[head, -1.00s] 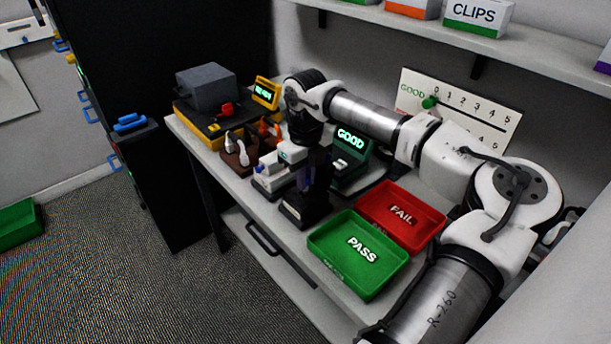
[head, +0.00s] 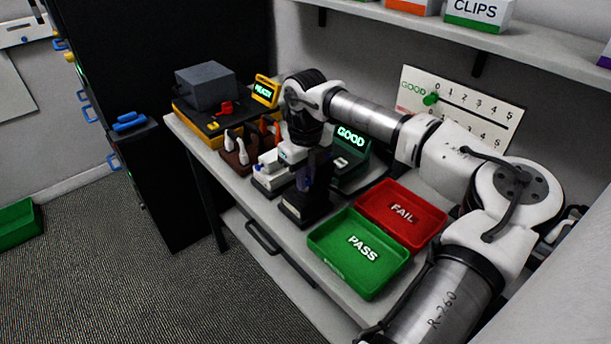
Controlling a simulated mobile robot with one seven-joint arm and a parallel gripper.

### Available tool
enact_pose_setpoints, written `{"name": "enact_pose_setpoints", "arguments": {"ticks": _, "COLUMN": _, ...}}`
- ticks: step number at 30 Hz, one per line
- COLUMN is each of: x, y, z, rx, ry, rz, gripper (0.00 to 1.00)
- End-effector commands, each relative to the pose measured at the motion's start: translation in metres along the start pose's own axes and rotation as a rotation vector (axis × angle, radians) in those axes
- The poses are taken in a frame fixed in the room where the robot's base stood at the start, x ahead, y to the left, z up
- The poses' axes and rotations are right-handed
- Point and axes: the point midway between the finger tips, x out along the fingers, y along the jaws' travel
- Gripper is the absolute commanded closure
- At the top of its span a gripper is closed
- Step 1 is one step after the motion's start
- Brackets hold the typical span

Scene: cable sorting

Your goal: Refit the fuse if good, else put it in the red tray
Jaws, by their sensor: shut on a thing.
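My gripper (head: 308,182) points down over the table, just above or at a black block (head: 305,208). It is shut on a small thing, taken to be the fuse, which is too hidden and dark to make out. A dark green tester (head: 351,142) behind my gripper shows GOOD on its lit display. The red tray (head: 401,211), marked FAIL, is empty, to the right of my gripper. The green tray (head: 358,252), marked PASS, is empty, in front of the red one.
A yellow-based device (head: 208,122) with a lit display stands at the back left. A brown rack (head: 240,155) with white and orange plugs and a white-topped device (head: 270,172) stand left of my gripper. A scoring board (head: 470,112) leans behind; a shelf (head: 470,38) runs above.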

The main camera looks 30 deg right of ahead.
Motion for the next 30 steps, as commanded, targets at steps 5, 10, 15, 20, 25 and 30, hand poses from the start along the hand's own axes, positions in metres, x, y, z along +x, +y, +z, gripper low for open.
{"name": "enact_pose_setpoints", "arguments": {"ticks": 5, "x": 0.0018, "y": 0.0000, "z": 0.0000, "rx": 0.000, "ry": 0.000, "rz": 0.000, "gripper": 1.00}}
{"name": "enact_pose_setpoints", "arguments": {"ticks": 10, "x": 0.0016, "y": 0.0000, "z": 0.0000, "rx": 0.000, "ry": 0.000, "rz": 0.000, "gripper": 1.00}}
{"name": "enact_pose_setpoints", "arguments": {"ticks": 15, "x": 0.0021, "y": 0.0000, "z": 0.0000, "rx": 0.000, "ry": 0.000, "rz": 0.000, "gripper": 1.00}}
{"name": "enact_pose_setpoints", "arguments": {"ticks": 20, "x": 0.0050, "y": 0.0000, "z": 0.0000, "rx": 0.000, "ry": 0.000, "rz": 0.000, "gripper": 1.00}}
{"name": "enact_pose_setpoints", "arguments": {"ticks": 25, "x": 0.0079, "y": -0.0001, "z": 0.0000, "rx": 0.000, "ry": 0.000, "rz": 0.000, "gripper": 1.00}}
{"name": "enact_pose_setpoints", "arguments": {"ticks": 30, "x": 0.0075, "y": -0.0001, "z": 0.0000, "rx": 0.000, "ry": 0.000, "rz": 0.000, "gripper": 1.00}}
